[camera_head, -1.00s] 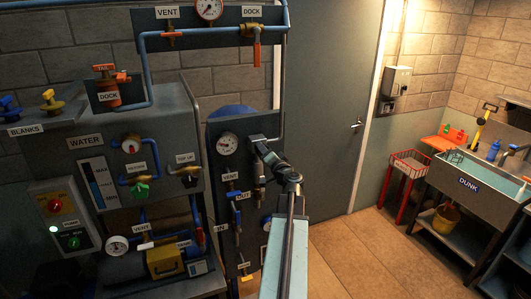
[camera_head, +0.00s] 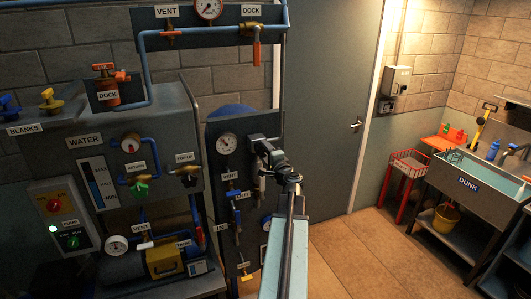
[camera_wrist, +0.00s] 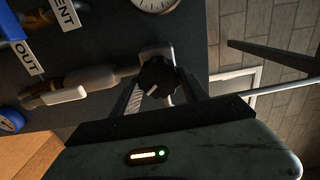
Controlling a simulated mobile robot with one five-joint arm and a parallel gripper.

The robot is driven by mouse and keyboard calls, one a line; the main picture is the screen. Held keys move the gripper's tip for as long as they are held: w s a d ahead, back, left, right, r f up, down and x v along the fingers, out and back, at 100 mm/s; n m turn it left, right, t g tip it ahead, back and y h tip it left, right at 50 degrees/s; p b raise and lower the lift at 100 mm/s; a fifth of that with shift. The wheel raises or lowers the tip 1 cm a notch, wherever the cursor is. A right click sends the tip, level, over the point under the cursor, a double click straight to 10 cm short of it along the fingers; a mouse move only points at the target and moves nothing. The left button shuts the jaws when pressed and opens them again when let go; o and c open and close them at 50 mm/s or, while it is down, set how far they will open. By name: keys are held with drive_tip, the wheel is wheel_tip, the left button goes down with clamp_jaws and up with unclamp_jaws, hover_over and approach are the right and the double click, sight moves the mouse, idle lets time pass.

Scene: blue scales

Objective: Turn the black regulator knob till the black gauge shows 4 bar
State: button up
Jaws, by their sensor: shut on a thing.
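The black regulator knob (camera_wrist: 158,76) sits between my gripper's fingers (camera_wrist: 161,84) in the wrist view, with a pale mark on its face. My gripper is shut on it. In the head view my gripper (camera_head: 257,146) is at the right part of the dark panel, and it hides the knob. A round white-faced gauge (camera_head: 227,143) is on that panel, left of my gripper. Its dark needle is too small to read. Only the lower part of a gauge (camera_wrist: 155,4) shows at the top of the wrist view.
A pale pipe fitting (camera_wrist: 95,78) runs to the knob from the left. VENT and OUT valves (camera_head: 233,194) are below the gauge. The water unit (camera_head: 85,141) stands at left. The door (camera_head: 330,100) and open floor (camera_head: 345,255) are at right.

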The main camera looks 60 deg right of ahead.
drive_tip(key=shift+s+f, duration=0.1)
idle(0.3)
drive_tip(key=o, duration=1.4)
drive_tip(key=v, duration=0.8)
